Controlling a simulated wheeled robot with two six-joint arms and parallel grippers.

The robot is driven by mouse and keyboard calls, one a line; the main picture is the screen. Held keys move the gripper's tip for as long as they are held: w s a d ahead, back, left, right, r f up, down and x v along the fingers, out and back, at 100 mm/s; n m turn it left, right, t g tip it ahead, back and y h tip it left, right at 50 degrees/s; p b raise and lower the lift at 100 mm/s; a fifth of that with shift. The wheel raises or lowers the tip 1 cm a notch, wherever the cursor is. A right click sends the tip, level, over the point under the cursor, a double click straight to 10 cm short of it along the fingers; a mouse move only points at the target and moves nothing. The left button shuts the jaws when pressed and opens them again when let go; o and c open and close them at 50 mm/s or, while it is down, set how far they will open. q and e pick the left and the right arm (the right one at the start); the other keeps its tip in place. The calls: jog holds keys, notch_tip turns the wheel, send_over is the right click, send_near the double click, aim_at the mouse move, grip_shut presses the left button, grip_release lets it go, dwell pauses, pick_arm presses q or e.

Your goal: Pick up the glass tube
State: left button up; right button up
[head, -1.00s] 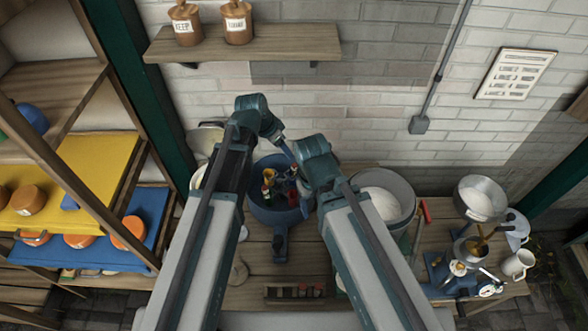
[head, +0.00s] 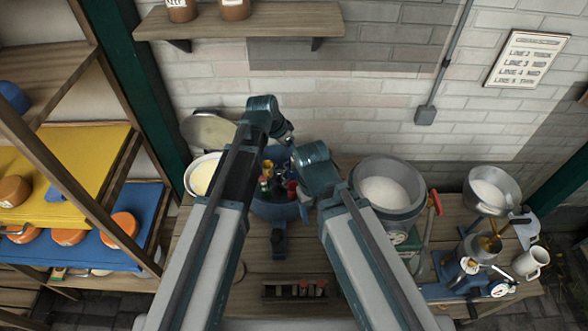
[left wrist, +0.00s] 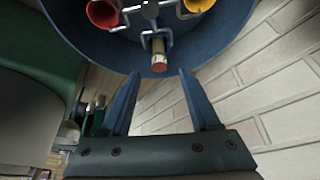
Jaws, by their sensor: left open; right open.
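A slim tube (left wrist: 159,55) with a pinkish-red end shows in the left wrist view, at the edge of a blue round vessel; whether it is glass I cannot tell. My left gripper (left wrist: 160,82) is open, its two fingers pointing towards the tube's end, with no visible grip on it. In the head view the blue vessel (head: 275,209) stands on the bench with several small coloured items in it. My left gripper is mostly hidden behind its wrist there. My right gripper (head: 299,186) is open at the vessel's right side, partly hidden by its wrist.
A grey pot (head: 390,205) of white stuff stands right, and a bowl (head: 202,176) with pale yellow contents left. Metal equipment (head: 478,252) crowds the right end. A brick wall is behind.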

aim_at(294, 166)
pick_arm(q)
jog(key=shift+b+x, duration=2.5)
jog(key=shift+x, duration=0.2)
jog(key=shift+s+a, duration=0.15)
jog(key=shift+c, duration=0.2)
grip_shut()
